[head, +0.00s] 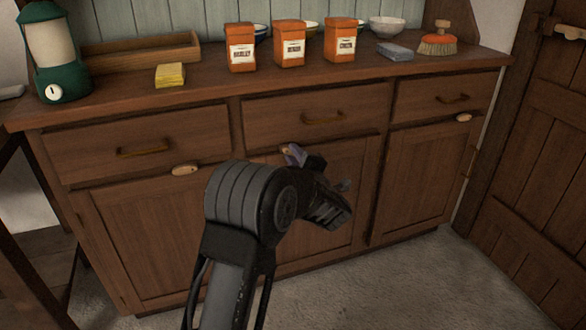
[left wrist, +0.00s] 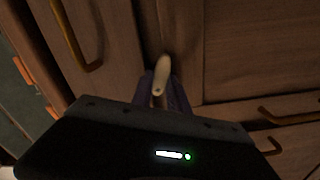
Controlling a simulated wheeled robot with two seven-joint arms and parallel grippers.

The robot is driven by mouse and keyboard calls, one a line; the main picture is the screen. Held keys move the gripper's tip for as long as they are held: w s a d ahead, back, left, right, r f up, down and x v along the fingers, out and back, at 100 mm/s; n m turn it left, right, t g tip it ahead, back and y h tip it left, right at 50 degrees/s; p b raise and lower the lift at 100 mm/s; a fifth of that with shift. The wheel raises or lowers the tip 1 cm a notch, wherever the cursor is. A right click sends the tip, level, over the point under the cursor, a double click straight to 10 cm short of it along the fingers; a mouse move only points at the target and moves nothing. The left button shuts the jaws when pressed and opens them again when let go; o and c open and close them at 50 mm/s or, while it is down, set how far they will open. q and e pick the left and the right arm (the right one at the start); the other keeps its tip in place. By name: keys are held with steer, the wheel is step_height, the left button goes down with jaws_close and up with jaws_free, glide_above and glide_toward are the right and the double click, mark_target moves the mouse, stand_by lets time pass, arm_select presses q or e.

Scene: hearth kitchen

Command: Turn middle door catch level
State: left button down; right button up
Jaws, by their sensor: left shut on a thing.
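The middle door catch (left wrist: 161,74) is a small pale wooden tab at the top of the middle door (head: 346,170). My left gripper (left wrist: 162,92) is shut on it, with a purple finger on each side. In the left wrist view the catch runs roughly along the rail between drawer and door; its exact tilt is hard to tell. In the head view my left gripper (head: 302,160) reaches the cabinet just under the middle drawer (head: 318,112), and mostly hides the catch. My right gripper is out of view.
Similar pale catches sit above the left door (head: 185,170) and right door (head: 464,117), both looking near level. Brass pulls (head: 323,119) stick out from the drawers. The counter holds a green lantern (head: 57,55), a yellow sponge (head: 170,75), orange canisters (head: 290,46) and a brush (head: 438,43).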

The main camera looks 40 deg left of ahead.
arm_select(q)
steer(key=shift+f+n+b, duration=0.25)
steer(key=shift+n+b, duration=0.65)
steer(key=shift+b, duration=0.05)
steer(key=shift+d+r+n+b, duration=0.1)
steer(key=shift+r+n+b, duration=0.1)
steer(key=shift+n+b, duration=0.5)
steer(key=shift+r+n+b, duration=0.2)
steer(key=shift+n+b, duration=0.4)
steer(key=shift+b, duration=0.1)
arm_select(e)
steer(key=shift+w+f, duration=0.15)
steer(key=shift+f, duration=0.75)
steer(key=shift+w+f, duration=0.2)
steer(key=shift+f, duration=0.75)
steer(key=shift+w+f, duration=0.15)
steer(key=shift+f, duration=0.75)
arm_select(q)
steer(key=c, duration=1.3)
jaws_free()
steer(key=shift+r, duration=0.1)
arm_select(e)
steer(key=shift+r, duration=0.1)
